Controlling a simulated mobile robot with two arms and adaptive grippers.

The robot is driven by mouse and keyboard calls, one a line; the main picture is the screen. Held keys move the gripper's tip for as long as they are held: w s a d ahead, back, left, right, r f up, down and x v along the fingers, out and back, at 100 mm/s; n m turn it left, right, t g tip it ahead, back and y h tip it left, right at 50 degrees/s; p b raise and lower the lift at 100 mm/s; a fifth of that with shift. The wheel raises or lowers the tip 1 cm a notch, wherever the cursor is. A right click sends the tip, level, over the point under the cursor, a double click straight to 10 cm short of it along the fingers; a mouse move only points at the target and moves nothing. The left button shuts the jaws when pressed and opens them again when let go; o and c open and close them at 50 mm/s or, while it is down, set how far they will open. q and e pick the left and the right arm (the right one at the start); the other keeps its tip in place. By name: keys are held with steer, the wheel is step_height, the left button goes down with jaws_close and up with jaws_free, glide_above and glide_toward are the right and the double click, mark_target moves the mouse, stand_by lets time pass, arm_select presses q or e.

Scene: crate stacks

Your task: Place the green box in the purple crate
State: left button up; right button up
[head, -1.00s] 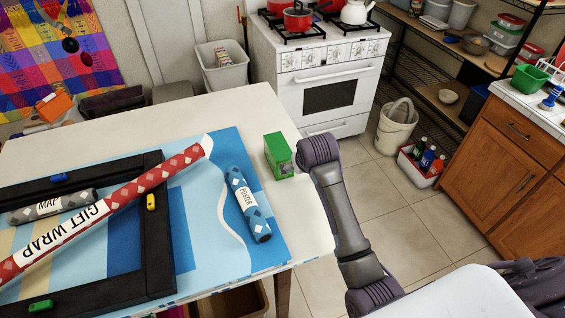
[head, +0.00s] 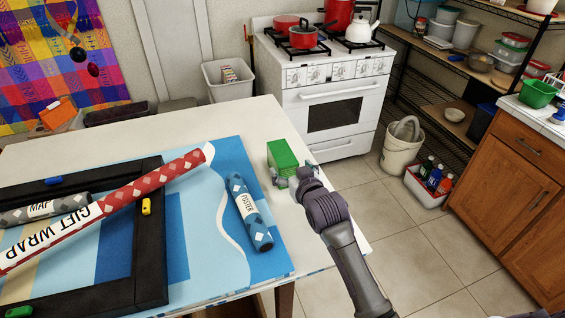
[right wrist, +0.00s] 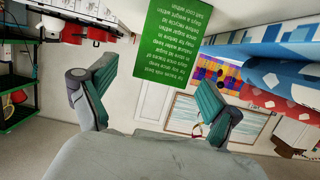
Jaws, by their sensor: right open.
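The green box (head: 283,154) stands upright on the white table near its right edge. My right gripper (head: 296,173) is at the box's near side, with its fingers spread around the lower near end. In the right wrist view the green box (right wrist: 184,45), with white print on its face, appears upside down ahead of and between the open fingers of the gripper (right wrist: 157,78). I cannot tell whether either finger touches it. No purple crate shows in these views. My left gripper is not in view.
On the table (head: 240,112), the blue poster roll (head: 248,210), red gift wrap roll (head: 130,195) and black frame (head: 150,250) lie left of the box. A white stove (head: 335,95), a bucket (head: 401,145) and a crate of bottles (head: 425,190) stand beyond. Tiled floor lies right.

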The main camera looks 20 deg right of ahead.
mark_target(284, 159)
steer(key=x, duration=0.2)
steer(key=p+x, duration=0.1)
steer(key=x, duration=0.2)
steer(key=shift+r+p, duration=0.25)
steer(key=shift+p, duration=0.05)
steer(key=shift+w+f, duration=0.25)
steer(key=shift+w, duration=0.4)
steer(key=shift+r, duration=0.1)
steer(key=c, duration=1.4)
